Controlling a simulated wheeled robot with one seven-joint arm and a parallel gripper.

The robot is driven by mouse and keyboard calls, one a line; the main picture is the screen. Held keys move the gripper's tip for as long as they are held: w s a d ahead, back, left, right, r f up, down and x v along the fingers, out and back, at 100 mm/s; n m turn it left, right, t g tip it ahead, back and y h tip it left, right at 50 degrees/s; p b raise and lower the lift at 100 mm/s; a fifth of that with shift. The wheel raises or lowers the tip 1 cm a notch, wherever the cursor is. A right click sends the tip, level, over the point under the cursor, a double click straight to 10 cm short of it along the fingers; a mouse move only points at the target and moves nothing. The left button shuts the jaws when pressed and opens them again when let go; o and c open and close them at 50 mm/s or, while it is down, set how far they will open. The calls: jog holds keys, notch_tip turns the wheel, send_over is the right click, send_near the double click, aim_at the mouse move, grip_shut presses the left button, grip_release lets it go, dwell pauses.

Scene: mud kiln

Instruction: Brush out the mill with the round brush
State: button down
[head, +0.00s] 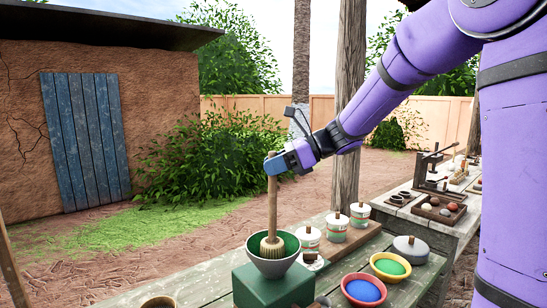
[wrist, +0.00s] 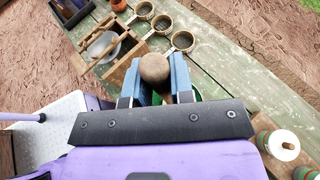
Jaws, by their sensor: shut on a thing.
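The round brush (head: 272,210) has a long wooden handle and a round head of pale bristles. It stands nearly upright with its bristles down inside the mill bowl (head: 254,265). The bowl is grey with a green inside and sits on a dark green block (head: 262,289). My gripper (head: 275,164) is shut on the top of the handle, above the bowl. In the wrist view the handle's round end (wrist: 154,68) shows between the blue fingers (wrist: 165,80). I cannot tell if the bristles touch the bowl's bottom. The bowl is mostly hidden in the wrist view.
Lidded tins (head: 337,227) stand right of the mill. A red bowl of blue powder (head: 346,288) and a yellow bowl of green powder (head: 405,267) are at the front right. Sieves (wrist: 182,41) and a wooden rack (wrist: 122,72) show in the wrist view. A post (head: 347,120) rises behind.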

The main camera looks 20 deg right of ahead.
jog(key=shift+r, duration=4.4)
